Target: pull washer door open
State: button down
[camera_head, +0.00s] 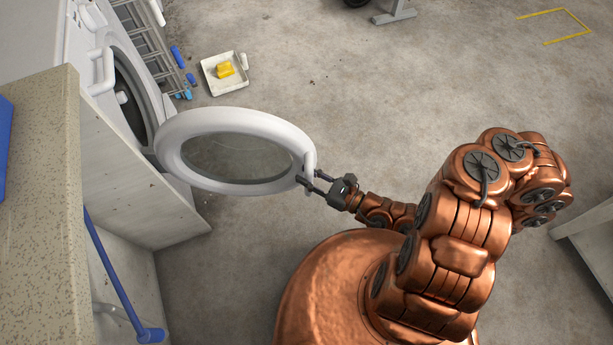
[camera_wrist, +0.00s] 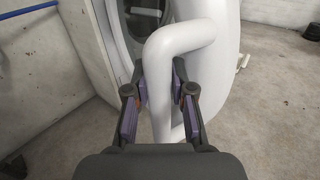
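The washer (camera_head: 91,45) stands at the upper left, with its dark round opening showing. Its round white door (camera_head: 183,119) with a clear window is swung wide out from the front, over the floor. The white door handle (camera_head: 309,163) is on the rim's far right side from the hinge. My gripper (camera_head: 314,179) is at this handle. In the wrist view the handle (camera_wrist: 158,75) runs down between the two finger pads of my gripper (camera_wrist: 161,82), which close in on it from both sides. The lower part of the handle is partly hidden by my gripper.
A speckled counter (camera_head: 42,215) stands at the left, with a blue-handled tool (camera_head: 118,280) beside it. A white tray (camera_head: 207,78) with a yellow item (camera_head: 225,71) lies on the floor behind the door. The floor beyond and to the right is mostly clear.

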jog(key=shift+w+d, duration=0.15)
jog(key=shift+d, duration=0.05)
jog(key=c, duration=1.3)
grip_release()
jog(key=shift+o, duration=1.2)
jog(key=v, duration=1.2)
